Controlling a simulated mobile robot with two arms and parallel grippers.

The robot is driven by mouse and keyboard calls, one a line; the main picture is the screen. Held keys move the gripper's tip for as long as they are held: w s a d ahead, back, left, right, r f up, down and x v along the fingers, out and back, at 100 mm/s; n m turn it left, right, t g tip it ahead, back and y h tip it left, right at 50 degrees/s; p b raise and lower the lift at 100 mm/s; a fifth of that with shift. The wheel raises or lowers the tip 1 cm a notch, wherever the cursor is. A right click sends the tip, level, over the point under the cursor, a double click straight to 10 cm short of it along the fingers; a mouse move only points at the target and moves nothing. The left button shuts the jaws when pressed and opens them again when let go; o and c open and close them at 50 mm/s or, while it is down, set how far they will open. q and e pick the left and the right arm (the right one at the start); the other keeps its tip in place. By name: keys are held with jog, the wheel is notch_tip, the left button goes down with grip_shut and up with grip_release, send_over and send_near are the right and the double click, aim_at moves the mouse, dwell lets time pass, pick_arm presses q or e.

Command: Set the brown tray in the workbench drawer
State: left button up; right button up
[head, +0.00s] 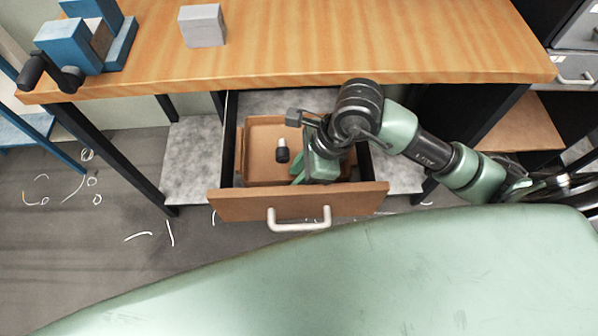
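The brown tray (268,133) lies inside the open workbench drawer (298,204), towards its left side as far as I can see. A small dark bottle-like object with a light top (282,151) stands in the tray. My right gripper (299,174) reaches down into the drawer over the tray's right part. Its wrist and body hide that side of the tray, and I cannot tell whether its fingers touch the tray or are closed. My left gripper is not in view.
The wooden workbench top (300,50) overhangs the drawer's back. A blue vise (85,40) and a grey block (202,26) sit on it. The drawer's pale handle (299,222) sticks out in front. White scraps lie on the floor at left.

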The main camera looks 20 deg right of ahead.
jog(key=shift+s+d+f, duration=0.1)
jog(key=shift+s+f, duration=0.1)
jog(key=shift+f, duration=0.25)
jog(key=shift+r, duration=0.2)
jog(key=shift+w+r+p, duration=0.1)
jog(key=shift+r+p, duration=0.4)
jog(key=shift+p, duration=0.35)
jog(key=v, duration=1.2)
jog(key=shift+w+b, duration=0.2)
jog(key=shift+b, duration=0.1)
jog(key=shift+r, duration=0.15)
